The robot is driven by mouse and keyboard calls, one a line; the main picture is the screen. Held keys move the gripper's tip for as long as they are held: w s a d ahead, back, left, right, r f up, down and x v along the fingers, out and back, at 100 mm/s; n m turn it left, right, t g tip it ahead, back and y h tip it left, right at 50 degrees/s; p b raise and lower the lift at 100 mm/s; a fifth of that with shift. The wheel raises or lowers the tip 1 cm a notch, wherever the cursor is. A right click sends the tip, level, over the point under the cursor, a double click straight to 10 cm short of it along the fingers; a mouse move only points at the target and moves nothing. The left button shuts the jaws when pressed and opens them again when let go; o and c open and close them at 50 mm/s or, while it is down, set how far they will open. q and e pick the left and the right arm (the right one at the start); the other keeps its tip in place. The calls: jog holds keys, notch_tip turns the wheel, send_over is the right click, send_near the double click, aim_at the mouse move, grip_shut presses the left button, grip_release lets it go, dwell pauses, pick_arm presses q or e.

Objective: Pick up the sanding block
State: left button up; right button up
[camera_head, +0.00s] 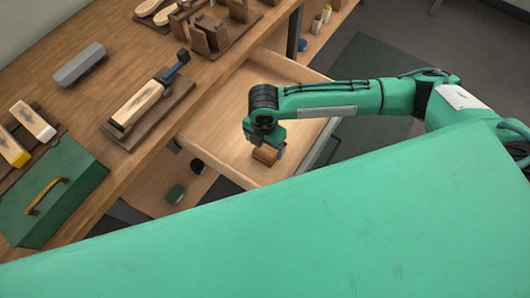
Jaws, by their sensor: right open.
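A small brown block (265,156), which looks like the sanding block, lies in the open drawer (217,117) of the workbench. My right gripper (268,146) points down into the drawer, right at this block, and hides part of it. The gripper is open, with its fingers at or just above the block; I cannot tell whether they touch it. My left gripper is not in view.
On the workbench (112,85) are a grey block (79,65), a brush blank in a wooden fixture (142,102), and a green toolbox (50,193). Wooden blocks stand on a board (230,42) at the back. The drawer's left part is clear.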

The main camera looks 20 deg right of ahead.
aim_at(265, 151)
notch_tip(265, 151, down, 5)
jog(key=shift+s+d+f, duration=0.1)
jog(key=shift+c, duration=0.2)
jog(key=c, duration=1.1)
